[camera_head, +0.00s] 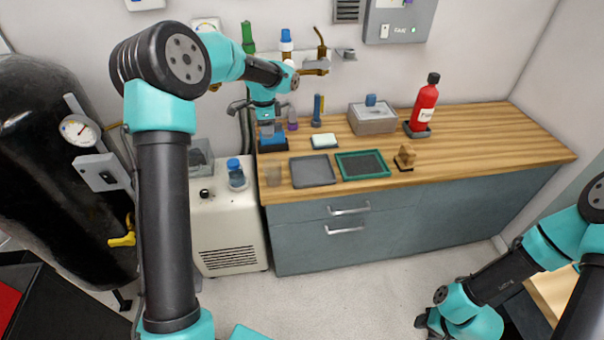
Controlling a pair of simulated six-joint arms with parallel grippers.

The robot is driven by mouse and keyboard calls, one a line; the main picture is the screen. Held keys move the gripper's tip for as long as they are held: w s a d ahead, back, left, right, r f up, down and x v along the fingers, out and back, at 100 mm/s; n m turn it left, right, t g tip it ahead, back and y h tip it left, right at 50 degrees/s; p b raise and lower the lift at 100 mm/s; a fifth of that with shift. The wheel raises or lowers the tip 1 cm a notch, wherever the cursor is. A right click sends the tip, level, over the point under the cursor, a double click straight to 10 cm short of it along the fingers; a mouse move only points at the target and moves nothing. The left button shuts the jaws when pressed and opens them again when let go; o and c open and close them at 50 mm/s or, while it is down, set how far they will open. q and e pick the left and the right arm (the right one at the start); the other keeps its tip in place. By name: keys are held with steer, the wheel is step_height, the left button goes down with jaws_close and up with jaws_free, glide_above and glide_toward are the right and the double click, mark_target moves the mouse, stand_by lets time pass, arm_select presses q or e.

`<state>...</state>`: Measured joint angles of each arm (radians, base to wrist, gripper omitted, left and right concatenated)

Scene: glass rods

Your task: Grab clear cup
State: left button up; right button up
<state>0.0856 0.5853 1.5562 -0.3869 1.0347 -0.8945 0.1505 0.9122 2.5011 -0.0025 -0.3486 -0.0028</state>
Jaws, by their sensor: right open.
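A small, faint clear cup (273,176) stands on the wooden counter at its front left corner, left of the grey tray. My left gripper (268,128) hangs over the back left of the counter, behind the cup and apart from it. Its fingers are small and blend with a blue item below, so I cannot tell how far apart they are. My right gripper (424,322) is low at the bottom of the view, over the floor, far from the cup. It is open and partly cut off by the picture's lower edge.
On the counter (500,145) are a grey tray (312,171), a green-rimmed tray (363,165), a white block (324,141), a grey box (373,120), a red bottle (425,106) and a wooden piece (405,157). The counter's right end is clear. A blue-capped jar (236,175) stands left.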

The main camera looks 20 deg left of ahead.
arm_select(q)
steer(key=shift+a+r, duration=0.1)
glide_above(272, 167)
steer(key=f, duration=1.2)
steer(key=shift+s+f, duration=0.1)
steer(key=shift+s, duration=0.15)
steer(key=shift+w+f, duration=0.2)
steer(key=shift+f, duration=2.45)
